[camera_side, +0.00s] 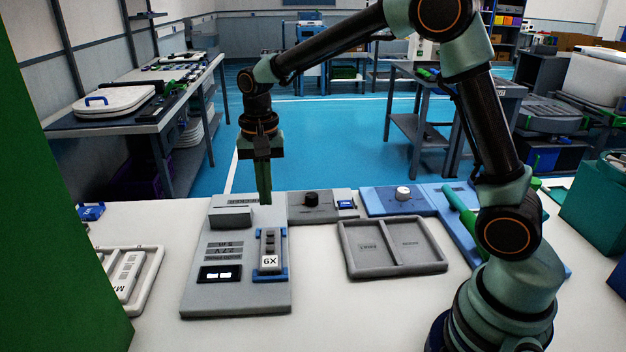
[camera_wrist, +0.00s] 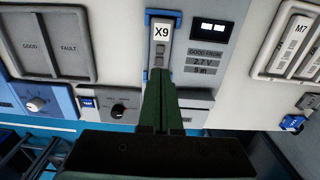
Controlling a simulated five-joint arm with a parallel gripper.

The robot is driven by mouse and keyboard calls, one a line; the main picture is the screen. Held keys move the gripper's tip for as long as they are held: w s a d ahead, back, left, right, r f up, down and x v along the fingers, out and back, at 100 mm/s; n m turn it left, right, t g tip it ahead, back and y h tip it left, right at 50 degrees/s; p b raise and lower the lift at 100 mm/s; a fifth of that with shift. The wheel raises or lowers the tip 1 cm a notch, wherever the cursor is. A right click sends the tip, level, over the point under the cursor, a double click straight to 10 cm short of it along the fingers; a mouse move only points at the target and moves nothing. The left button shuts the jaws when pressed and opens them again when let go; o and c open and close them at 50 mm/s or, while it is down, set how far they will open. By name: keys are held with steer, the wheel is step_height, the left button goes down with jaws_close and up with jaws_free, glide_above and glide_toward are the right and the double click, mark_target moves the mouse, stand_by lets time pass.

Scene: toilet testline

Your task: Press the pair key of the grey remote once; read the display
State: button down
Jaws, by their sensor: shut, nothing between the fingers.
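The grey remote (camera_side: 270,246) lies in a blue cradle (camera_side: 284,272) on a light grey test panel (camera_side: 236,304). Its label reads X9 in the wrist view, where the remote (camera_wrist: 158,62) runs up from my fingertips. Small dark keys show on it; I cannot read which is the pair key. The dark display (camera_side: 220,273) beside it shows small pale marks, also in the wrist view (camera_wrist: 213,31), too small to read. My gripper (camera_side: 265,202) is shut and empty, pointing down near the remote's far end. In the wrist view its fingertips (camera_wrist: 158,74) hide part of the remote; contact cannot be told.
A grey two-part tray (camera_side: 394,270) marked GOOD and FAULT lies right of the panel. Behind it are a black knob (camera_side: 311,199) and a pale knob (camera_side: 403,193) on boxes. A pale tray (camera_side: 128,275) stands left. White table is bare in front.

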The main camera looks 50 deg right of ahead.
mark_target(271, 248)
step_height(271, 248, down, 12)
steer(key=shift+r, duration=0.25)
stand_by(0.3)
steer(key=shift+s+f, duration=0.1)
steer(key=shift+f, duration=0.9)
step_height(271, 248, up, 15)
steer(key=shift+w, duration=0.35)
steer(key=shift+r, duration=0.15)
